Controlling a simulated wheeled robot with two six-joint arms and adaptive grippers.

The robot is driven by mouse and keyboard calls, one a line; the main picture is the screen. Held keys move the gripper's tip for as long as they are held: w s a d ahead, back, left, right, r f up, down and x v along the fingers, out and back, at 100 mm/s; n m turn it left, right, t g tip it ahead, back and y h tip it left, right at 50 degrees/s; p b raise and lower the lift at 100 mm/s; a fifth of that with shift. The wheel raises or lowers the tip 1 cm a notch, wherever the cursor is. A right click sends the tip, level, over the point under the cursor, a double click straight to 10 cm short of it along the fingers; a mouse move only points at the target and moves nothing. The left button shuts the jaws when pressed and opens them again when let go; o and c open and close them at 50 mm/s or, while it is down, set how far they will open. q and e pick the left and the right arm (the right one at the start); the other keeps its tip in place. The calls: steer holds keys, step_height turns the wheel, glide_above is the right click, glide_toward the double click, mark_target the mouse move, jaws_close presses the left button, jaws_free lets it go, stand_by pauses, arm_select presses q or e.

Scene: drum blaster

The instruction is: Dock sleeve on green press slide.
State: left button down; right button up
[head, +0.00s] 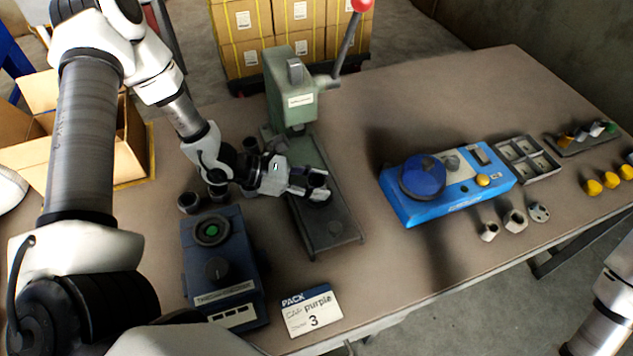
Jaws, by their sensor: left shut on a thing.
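The green press (292,98) stands at the back middle of the table, with its red-knobbed lever raised to the right. Its dark slide (318,236) runs toward the table's front edge and has a small round seat (335,228) near its front end. My left gripper (318,188) is shut on a dark cylindrical sleeve (318,177), held over the slide behind the round seat. I cannot tell whether the sleeve touches the slide. My right gripper is out of view; only part of that arm shows at the lower right.
Other dark sleeves (188,203) stand left of the press. A dark blue checker (216,285) and a purple-cap, count 3 card (312,311) are in front. Right are a blue machine (448,185), metal parts (515,220), a grey tray (527,158) and yellow caps (593,187). An open carton (40,165) is left.

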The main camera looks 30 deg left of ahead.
arm_select(q)
steer(key=shift+f+b, duration=0.4)
steer(key=shift+f, duration=0.05)
steer(key=c, duration=1)
jaws_free()
steer(key=shift+o, duration=0.2)
steer(key=shift+s+a+r+p, duration=0.1)
steer(key=shift+a+r+p, duration=0.05)
steer(key=shift+r+p, duration=0.15)
steer(key=p+v, duration=1)
steer(key=shift+a, duration=0.3)
steer(key=shift+s, duration=0.15)
